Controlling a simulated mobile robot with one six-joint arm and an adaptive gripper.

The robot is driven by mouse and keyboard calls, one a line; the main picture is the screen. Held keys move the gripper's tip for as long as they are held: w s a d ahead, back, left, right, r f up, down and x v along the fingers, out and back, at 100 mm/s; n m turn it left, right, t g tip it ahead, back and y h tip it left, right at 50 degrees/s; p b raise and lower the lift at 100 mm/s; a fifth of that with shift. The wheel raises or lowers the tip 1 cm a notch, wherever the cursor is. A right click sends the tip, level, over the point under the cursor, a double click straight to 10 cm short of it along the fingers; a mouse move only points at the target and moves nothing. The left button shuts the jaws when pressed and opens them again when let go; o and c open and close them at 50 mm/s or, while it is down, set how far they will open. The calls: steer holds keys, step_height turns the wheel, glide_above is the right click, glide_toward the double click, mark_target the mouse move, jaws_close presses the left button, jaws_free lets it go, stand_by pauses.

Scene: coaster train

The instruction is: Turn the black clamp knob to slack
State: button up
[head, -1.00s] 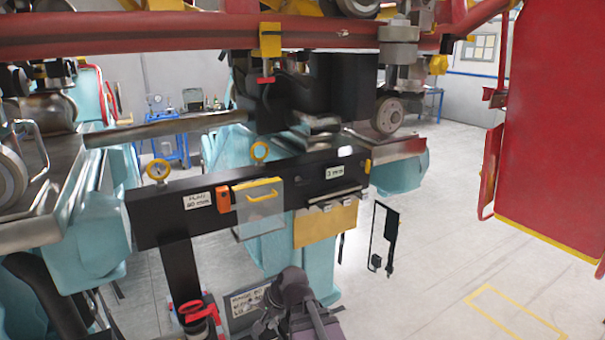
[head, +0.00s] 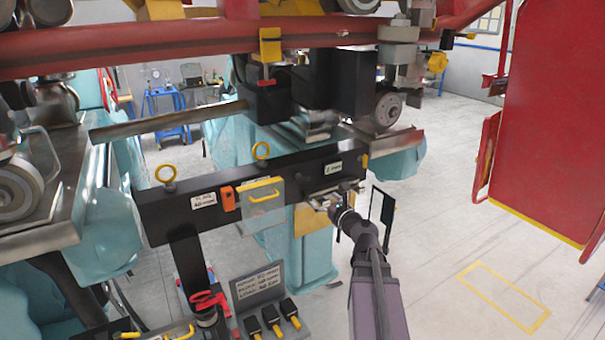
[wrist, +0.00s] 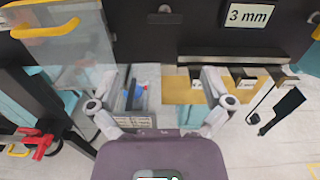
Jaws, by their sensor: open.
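I cannot pick out the black clamp knob with certainty. A long black beam (head: 225,203) crosses the head view, with a "3 mm" label (wrist: 248,14) near its right end. A small grey round fitting (wrist: 165,16) shows on the beam in the wrist view. My gripper (head: 330,201) is at the beam's right part, just below the label, in the head view. In the wrist view my gripper (wrist: 170,76) is open, its fingers apart with nothing held between them. In the head view the fingers partly hide the beam's lower right edge.
A clear panel with a yellow handle (head: 262,189) and an orange block (head: 227,198) sit on the beam. Floor at right is open.

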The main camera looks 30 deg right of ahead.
mark_target(304, 180)
steer(key=shift+d+r+m, duration=0.2)
steer(key=shift+d+m, duration=0.1)
steer(key=shift+d, duration=0.05)
steer(key=w, duration=0.9)
steer(key=w+a, duration=0.1)
steer(key=w, duration=0.3)
steer(key=shift+w+a, duration=0.1)
steer(key=shift+w, duration=0.25)
steer(key=c, duration=1)
